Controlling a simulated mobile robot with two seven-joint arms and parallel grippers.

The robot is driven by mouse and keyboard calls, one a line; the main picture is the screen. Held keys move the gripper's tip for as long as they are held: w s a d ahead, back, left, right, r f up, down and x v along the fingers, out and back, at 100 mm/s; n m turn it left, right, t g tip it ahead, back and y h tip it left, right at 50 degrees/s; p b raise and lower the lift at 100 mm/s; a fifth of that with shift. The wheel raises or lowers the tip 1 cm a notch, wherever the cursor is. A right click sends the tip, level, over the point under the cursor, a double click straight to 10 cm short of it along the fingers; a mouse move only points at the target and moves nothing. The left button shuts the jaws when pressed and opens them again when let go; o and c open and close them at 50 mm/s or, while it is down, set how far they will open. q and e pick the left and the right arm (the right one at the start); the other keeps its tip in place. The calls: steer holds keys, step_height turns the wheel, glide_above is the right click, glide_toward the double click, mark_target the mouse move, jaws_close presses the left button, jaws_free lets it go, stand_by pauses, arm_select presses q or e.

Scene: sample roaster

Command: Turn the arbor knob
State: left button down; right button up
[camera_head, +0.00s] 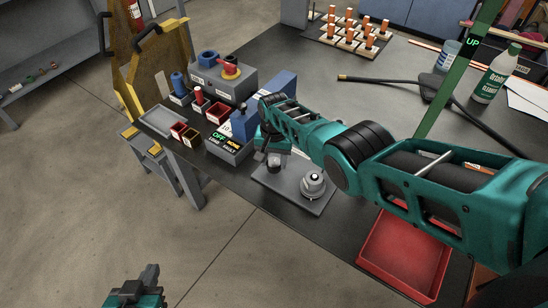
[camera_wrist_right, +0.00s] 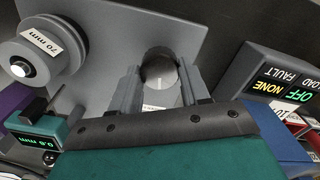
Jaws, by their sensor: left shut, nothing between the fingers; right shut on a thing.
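The arbor knob, as I take it, is a dark grey round piece (camera_wrist_right: 158,68) on a grey plate (camera_wrist_right: 205,30). My right gripper (camera_wrist_right: 158,84) is shut on it, with one finger on each side. A small label below it is partly hidden. In the head view my right gripper (camera_head: 274,160) reaches down to the plate (camera_head: 290,198), and its arm covers part of this area. A round grey part marked 70 mm (camera_wrist_right: 48,45) stands beside it on the plate. My left gripper (camera_head: 145,280) is shut and empty over the floor at the bottom.
A box (camera_head: 228,148) reads OFF, NONE, LOAD and FAULT, left of the plate. A red tray (camera_head: 405,255) lies at the front right. Small bins and a grey switch box (camera_head: 222,82) stand at the left. A small display (camera_wrist_right: 42,142) reads 0.8 mm.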

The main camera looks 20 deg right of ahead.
steer(key=shift+m, duration=0.7)
steer(key=o, duration=1.1)
steer(key=shift+c, duration=0.2)
steer(key=shift+r, duration=0.15)
